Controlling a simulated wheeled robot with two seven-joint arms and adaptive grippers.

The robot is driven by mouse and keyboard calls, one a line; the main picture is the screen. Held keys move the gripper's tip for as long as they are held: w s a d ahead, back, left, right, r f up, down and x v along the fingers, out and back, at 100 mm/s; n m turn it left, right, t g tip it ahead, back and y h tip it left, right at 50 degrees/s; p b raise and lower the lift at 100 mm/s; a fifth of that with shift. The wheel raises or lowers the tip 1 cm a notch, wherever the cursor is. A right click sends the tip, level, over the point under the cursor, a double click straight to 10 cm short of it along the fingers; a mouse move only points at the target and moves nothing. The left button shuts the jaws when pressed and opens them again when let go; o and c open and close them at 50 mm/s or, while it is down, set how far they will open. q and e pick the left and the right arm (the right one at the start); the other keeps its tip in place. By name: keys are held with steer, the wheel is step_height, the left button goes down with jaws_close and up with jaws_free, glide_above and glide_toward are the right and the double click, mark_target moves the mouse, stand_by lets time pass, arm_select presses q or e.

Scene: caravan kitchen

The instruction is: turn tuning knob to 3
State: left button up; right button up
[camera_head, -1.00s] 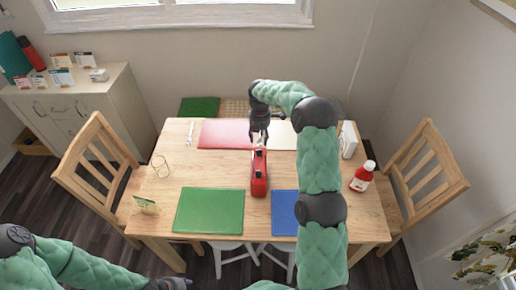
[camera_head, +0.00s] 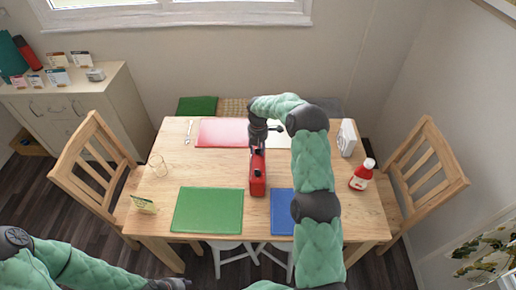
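A red box-shaped radio (camera_head: 258,183) lies lengthwise in the middle of the wooden table, with dark knobs (camera_head: 258,171) on its upward face. Which knob is for tuning, and its setting, are too small to read. My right gripper (camera_head: 257,149) points down at the radio's far end, at or just above it. Its fingers are too small and dark to tell their opening or whether they touch a knob. My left gripper (camera_head: 172,284) is low at the bottom edge, away from the table, and only partly visible.
On the table (camera_head: 160,215) lie a green mat (camera_head: 208,210), a blue mat (camera_head: 281,213) and a pink mat (camera_head: 222,132). A glass (camera_head: 158,165) stands left, a red bottle (camera_head: 362,175) and a white holder (camera_head: 346,138) right. Wooden chairs flank the table.

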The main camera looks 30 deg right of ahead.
jaws_close()
steer(key=shift+m, duration=0.3)
